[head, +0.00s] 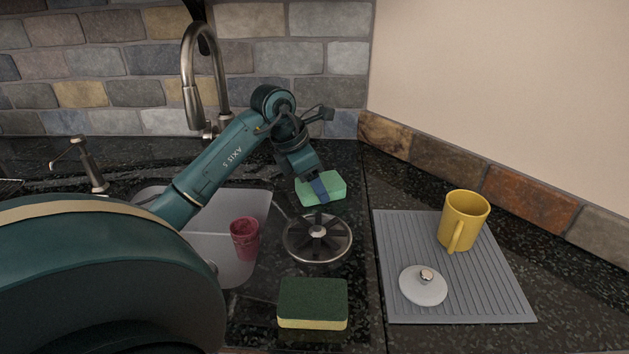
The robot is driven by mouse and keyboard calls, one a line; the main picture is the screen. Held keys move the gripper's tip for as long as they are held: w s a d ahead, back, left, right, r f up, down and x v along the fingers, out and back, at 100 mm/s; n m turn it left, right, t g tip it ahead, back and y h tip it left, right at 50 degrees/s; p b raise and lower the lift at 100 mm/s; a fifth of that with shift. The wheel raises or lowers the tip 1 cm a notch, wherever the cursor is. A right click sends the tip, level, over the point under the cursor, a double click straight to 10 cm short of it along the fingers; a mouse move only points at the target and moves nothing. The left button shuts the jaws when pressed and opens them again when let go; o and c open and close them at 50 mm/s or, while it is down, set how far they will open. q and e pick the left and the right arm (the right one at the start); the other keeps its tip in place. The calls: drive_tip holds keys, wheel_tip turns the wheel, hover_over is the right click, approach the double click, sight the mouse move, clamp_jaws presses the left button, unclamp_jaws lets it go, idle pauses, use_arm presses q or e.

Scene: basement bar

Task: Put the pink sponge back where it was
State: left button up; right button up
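No pink sponge shows in the head view. A light green sponge (335,187) is at the back of the counter, right of the sink. My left gripper (318,186) reaches down onto it, with one finger across its near face; the other finger is hidden behind it. The gripper looks shut on this sponge; whether its underside touches the counter is unclear. A second sponge, dark green on top and yellow below (312,303), lies flat at the front of the counter. My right gripper is not in view.
A round metal strainer (318,254) lies between the sponges. A dark red cup (245,239) stands at the right side of the sink (238,272). A grey ribbed mat (483,299) holds a yellow mug (463,219) and white lid (423,287). The faucet (190,95) rises behind.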

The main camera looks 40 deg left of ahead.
use_arm(q)
drive_tip(key=o, duration=0.4)
drive_tip(key=shift+o, duration=0.2)
drive_tip(key=v, duration=1.2)
